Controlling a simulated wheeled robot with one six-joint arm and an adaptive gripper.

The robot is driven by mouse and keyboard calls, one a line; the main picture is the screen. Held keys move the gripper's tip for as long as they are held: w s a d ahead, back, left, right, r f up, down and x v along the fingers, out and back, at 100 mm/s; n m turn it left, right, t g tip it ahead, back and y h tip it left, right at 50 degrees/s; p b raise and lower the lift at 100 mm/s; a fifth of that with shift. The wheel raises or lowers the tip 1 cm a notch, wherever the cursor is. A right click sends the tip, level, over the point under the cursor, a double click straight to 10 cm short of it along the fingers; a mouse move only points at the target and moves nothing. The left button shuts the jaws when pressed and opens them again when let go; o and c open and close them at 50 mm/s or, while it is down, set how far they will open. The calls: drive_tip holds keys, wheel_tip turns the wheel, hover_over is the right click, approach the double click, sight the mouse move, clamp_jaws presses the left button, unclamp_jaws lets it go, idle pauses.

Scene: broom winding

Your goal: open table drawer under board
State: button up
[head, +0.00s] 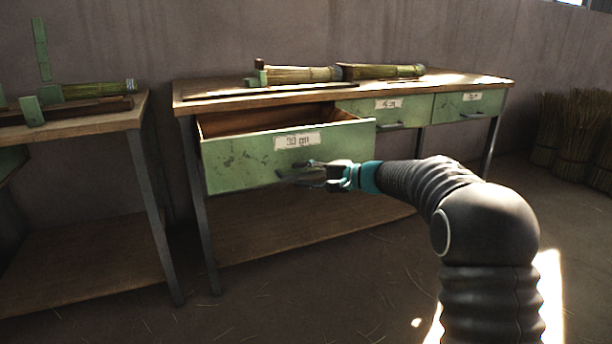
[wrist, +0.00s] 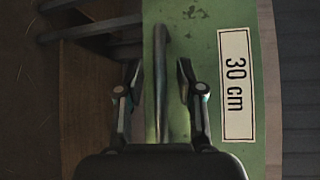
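The left green drawer (head: 240,160) of the table stands pulled out, and its wooden inside shows. Its front has a "30 cm" label (head: 297,140), which also shows in the wrist view (wrist: 236,85). The drawer's bar handle (wrist: 161,85) is on the front. My gripper (head: 303,173) is at the handle. In the wrist view my gripper (wrist: 158,70) is open, one finger on each side of the handle, with gaps between bar and fingers. A thin board (head: 225,94) lies on the tabletop above this drawer.
Two more green drawers, a middle one (head: 395,112) and a right one (head: 465,106), are shut. Bundled straw (head: 300,75) lies on the tabletop (head: 190,102). Another workbench (head: 75,125) stands at left. Straw bundles (head: 580,130) stand at far right. The floor in front is mostly clear.

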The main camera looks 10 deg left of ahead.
drive_tip(key=v, duration=1.2)
drive_tip(key=shift+w, duration=0.1)
drive_tip(key=s+d+f+m+g+h, duration=0.15)
drive_tip(key=s+f+h, duration=0.25)
drive_tip(key=f, duration=0.6)
drive_tip(key=s+d+f+n+h+p, duration=0.1)
drive_tip(key=s+d+f+h, duration=0.1)
drive_tip(key=s+d+h, duration=0.35)
drive_tip(key=s+d+r+n+t+h+p, duration=0.15)
drive_tip(key=s+d, duration=0.25)
drive_tip(key=s, duration=0.4)
drive_tip(key=s+d+r+n+h+p, duration=0.1)
drive_tip(key=s+d+r+h+p, duration=0.1)
drive_tip(key=s+d, duration=0.4)
drive_tip(key=s+d+r+n+h+p, duration=0.1)
drive_tip(key=s+d+r+h, duration=0.15)
drive_tip(key=s, duration=0.65)
drive_tip(key=s+d+r+t+p, duration=0.3)
drive_tip(key=s+r, duration=0.3)
drive_tip(key=s, duration=0.1)
drive_tip(key=shift+r+h+p, duration=0.25)
drive_tip(key=shift+h+p, duration=0.1)
drive_tip(key=shift+p, duration=0.05)
